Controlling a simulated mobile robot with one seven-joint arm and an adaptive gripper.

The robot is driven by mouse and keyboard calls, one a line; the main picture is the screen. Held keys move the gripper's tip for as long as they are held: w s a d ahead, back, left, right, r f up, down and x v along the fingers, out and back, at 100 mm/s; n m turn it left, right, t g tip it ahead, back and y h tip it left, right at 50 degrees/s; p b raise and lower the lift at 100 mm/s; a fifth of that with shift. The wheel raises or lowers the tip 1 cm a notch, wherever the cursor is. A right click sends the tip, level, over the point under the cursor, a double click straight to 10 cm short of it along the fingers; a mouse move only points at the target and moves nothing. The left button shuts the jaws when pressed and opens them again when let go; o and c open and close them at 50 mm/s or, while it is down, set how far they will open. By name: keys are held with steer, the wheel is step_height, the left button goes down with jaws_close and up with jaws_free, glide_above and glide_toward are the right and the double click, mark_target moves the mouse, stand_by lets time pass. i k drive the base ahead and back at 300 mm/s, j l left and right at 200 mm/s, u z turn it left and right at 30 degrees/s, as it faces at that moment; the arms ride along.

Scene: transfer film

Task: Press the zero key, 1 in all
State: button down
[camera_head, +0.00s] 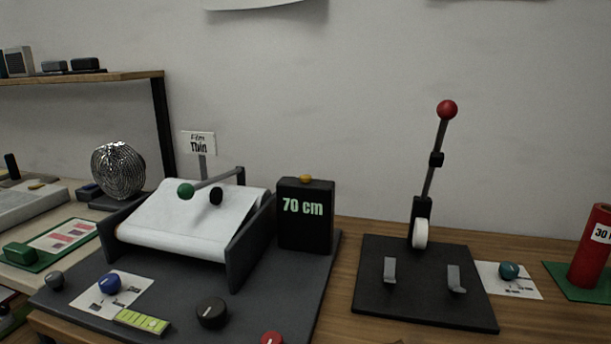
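A black counter box (305,235) stands at the back right of a dark base plate and shows "70 cm" in green. A small orange-yellow key (305,179) sits on top of this box. I cannot read any zero mark on it, and I cannot tell from this view whether it is pressed down. Nothing touches it. My gripper is not in view.
Dark, red and blue knobs are in front. A lever press (425,280) with a red ball stands to the right. The space above the box is clear.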

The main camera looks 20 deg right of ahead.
mark_target(304, 178)
steer(key=j+z, duration=0.25)
steer(key=j, duration=0.6)
steer(key=j+z, duration=0.25)
steer(key=j, duration=0.6)
steer(key=j+z, duration=0.25)
steer(key=j, duration=0.6)
steer(key=k, duration=0.05)
